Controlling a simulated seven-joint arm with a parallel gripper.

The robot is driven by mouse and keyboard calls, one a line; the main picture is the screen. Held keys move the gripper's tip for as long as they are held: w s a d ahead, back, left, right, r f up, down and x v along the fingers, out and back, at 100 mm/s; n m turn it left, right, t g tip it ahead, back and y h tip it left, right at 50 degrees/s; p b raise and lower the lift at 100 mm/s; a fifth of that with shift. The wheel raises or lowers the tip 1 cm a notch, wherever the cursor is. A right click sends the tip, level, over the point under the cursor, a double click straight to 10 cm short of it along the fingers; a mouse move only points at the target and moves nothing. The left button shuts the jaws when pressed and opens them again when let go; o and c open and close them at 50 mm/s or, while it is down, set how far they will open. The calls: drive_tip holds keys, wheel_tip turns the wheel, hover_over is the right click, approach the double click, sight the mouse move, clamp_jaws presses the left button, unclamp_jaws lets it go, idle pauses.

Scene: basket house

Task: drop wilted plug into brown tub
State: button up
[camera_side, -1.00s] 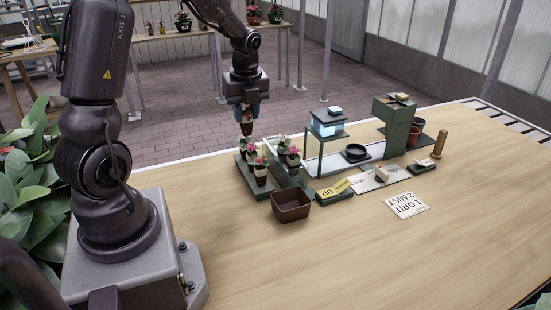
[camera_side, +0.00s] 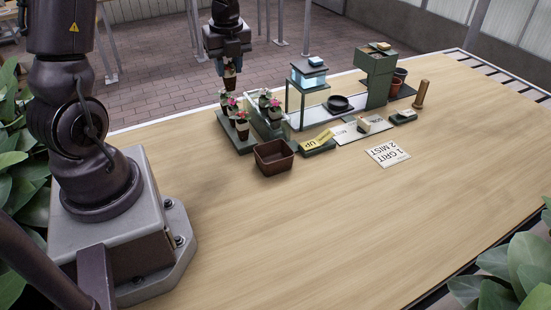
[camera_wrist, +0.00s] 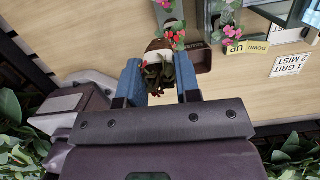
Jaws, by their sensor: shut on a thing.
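My gripper (camera_side: 229,62) is shut on a potted plug (camera_side: 229,77) and holds it in the air above the far end of the plug tray. In the wrist view the plug's drooping dark, reddish leaves (camera_wrist: 158,76) show between my blue fingers (camera_wrist: 160,84). The brown tub (camera_side: 274,157) is a square, open box on the table, in front of the tray and to the right of it. I see nothing in it. In the wrist view the tub (camera_wrist: 203,60) shows beyond the right finger, partly hidden. My gripper is apart from the tub.
The green plug tray (camera_side: 237,144) holds several upright flowering plugs. A yellow-labelled block (camera_side: 319,140), a stand with a lit blue box (camera_side: 308,78), a black dish (camera_side: 340,103) and a green tower (camera_side: 376,72) stand to the right. A printed card (camera_side: 388,154) lies flat. The table front is clear.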

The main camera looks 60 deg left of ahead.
drive_tip(key=w+d+f, duration=0.2)
drive_tip(key=w+d, duration=0.1)
drive_tip(key=d, duration=0.4)
drive_tip(key=w+d+f, duration=0.1)
drive_tip(key=w+d, duration=0.2)
drive_tip(key=d, duration=0.4)
drive_tip(key=shift+s+f, duration=0.15)
drive_tip(key=shift+f, duration=1.3)
drive_tip(key=shift+s+f, duration=0.1)
drive_tip(key=shift+f, duration=1.35)
drive_tip(key=o, duration=1)
drive_tip(key=r, duration=0.4)
drive_tip(key=d+r, duration=0.1)
drive_tip(key=r, duration=0.3)
drive_tip(key=d+r, duration=0.1)
drive_tip(key=r, duration=0.3)
drive_tip(key=shift+r, duration=0.4)
drive_tip(key=shift+n, duration=0.4)
